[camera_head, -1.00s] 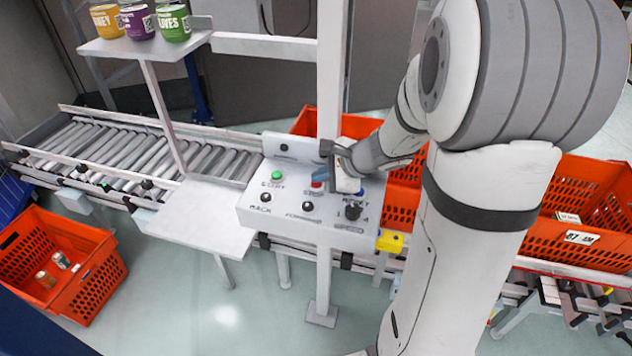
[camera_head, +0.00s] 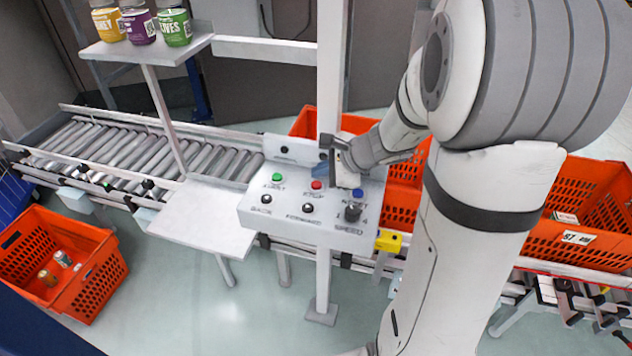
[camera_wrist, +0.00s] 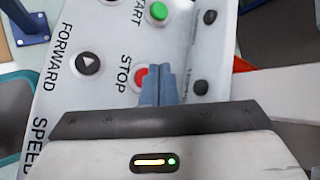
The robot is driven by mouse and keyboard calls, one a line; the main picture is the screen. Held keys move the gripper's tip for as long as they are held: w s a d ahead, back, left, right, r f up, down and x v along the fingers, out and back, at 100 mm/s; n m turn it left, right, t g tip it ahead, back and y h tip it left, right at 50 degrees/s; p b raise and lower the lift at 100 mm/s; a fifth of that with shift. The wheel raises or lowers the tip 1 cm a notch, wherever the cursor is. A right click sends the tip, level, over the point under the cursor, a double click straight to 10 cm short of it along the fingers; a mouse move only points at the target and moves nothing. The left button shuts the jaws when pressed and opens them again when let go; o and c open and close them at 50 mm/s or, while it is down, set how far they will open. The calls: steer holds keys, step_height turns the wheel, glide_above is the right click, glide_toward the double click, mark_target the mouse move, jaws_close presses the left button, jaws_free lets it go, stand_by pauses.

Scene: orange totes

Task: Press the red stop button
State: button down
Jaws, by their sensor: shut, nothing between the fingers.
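The red stop button (camera_head: 316,185) is on the top face of the light grey control panel (camera_head: 262,222), between the green start button (camera_head: 277,177) and a blue button (camera_head: 357,191). In the wrist view the red button (camera_wrist: 141,76) shows beside the word STOP, partly hidden by my fingers. My gripper (camera_head: 318,170) is over the panel, just behind the red button in the head view. Its blue fingers (camera_wrist: 158,72) are together and empty in the wrist view. I cannot tell whether the fingertips touch the panel.
Black back and forward buttons and a speed knob (camera_head: 352,212) sit on the panel. A yellow box (camera_head: 388,241) is at its right side. A roller conveyor (camera_head: 120,150) runs left, with orange totes (camera_head: 98,290) around. A shelf (camera_head: 150,48) holds several jars.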

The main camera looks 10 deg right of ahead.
mark_target(319, 187)
steer(key=shift+r+p, duration=1.65)
steer(key=shift+r, duration=0.7)
steer(key=shift+s+a+r+n, duration=0.1)
steer(key=shift+s+a+n, duration=0.15)
steer(key=shift+n, duration=0.05)
steer(key=s+a+r+n+g+h, duration=0.1)
steer(key=s+a+r+n+g, duration=0.25)
steer(key=s+n, duration=0.6)
steer(key=s+d+r+n+h, duration=0.1)
steer(key=s+d+n+h, duration=0.2)
steer(key=s+n+h, duration=0.2)
steer(key=s+n, duration=0.3)
steer(key=s, duration=0.2)
steer(key=shift+s+r, duration=0.35)
steer(key=shift+r, duration=0.05)
steer(key=shift+s+d+n, duration=0.1)
steer(key=shift+n, duration=0.15)
